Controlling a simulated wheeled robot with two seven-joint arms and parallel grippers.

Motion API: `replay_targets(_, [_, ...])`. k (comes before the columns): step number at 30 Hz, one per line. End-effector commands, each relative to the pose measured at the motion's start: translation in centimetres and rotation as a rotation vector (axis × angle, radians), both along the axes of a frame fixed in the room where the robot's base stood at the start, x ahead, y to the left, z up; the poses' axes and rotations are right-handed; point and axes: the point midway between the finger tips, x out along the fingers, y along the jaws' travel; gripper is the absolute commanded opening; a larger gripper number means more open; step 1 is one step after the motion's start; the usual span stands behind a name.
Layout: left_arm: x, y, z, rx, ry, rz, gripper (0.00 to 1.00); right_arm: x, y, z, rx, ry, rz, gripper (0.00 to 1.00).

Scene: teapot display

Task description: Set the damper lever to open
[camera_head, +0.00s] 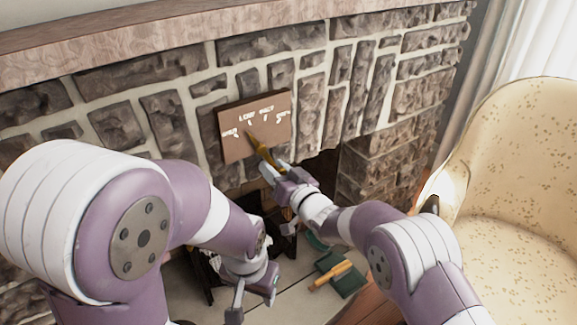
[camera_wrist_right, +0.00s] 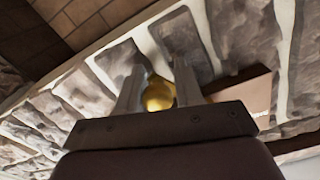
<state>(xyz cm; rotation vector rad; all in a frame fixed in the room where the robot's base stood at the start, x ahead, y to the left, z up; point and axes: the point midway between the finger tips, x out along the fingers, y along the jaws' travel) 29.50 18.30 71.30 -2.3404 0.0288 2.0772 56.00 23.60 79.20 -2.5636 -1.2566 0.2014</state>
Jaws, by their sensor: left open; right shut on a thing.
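The damper lever (camera_head: 257,144) is a brass-coloured handle on a brown plate (camera_head: 235,151) fixed to the stone fireplace. The plate has white labels and tick marks in an arc, too small to read surely. The lever's upper end points up and left, between the leftmost label and the one beside it. My right gripper (camera_head: 274,173) is shut on the lever's lower end. In the right wrist view the round gold knob (camera_wrist_right: 158,96) sits between the two fingers. My left gripper (camera_head: 252,302) is open and empty, low in front of the hearth.
The dark firebox opening (camera_head: 318,172) lies below the plate, partly hidden by my arms. A green object (camera_head: 349,281) and a wooden-handled tool (camera_head: 330,276) lie on the hearth. A cream armchair (camera_head: 520,150) stands at the right. A mantel (camera_head: 120,40) runs above.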

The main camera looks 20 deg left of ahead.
Motion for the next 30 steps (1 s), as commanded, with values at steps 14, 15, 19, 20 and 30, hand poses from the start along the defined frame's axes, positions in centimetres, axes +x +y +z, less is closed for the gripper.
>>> replay_targets(14, [0.0,0.0,2.0,0.000,0.000,0.000,0.49,-2.2,2.1,-0.2,0.286,0.354,-0.010,0.00])
replay_targets(15, [0.0,0.0,2.1,0.000,0.000,0.000,0.49,-2.4,2.2,-0.2,0.309,0.383,-0.010,0.00])
replay_targets(19, [0.0,0.0,2.6,0.000,0.000,0.000,0.49,-3.1,2.8,-0.2,0.384,0.482,-0.010,0.00])
replay_targets(20, [0.0,0.0,2.7,0.000,0.000,0.000,0.49,-3.3,2.9,-0.1,0.401,0.504,-0.010,0.00])
replay_targets(30, [0.0,0.0,3.7,0.000,0.000,0.000,0.49,-5.0,4.3,0.5,0.593,0.749,-0.010,0.00])
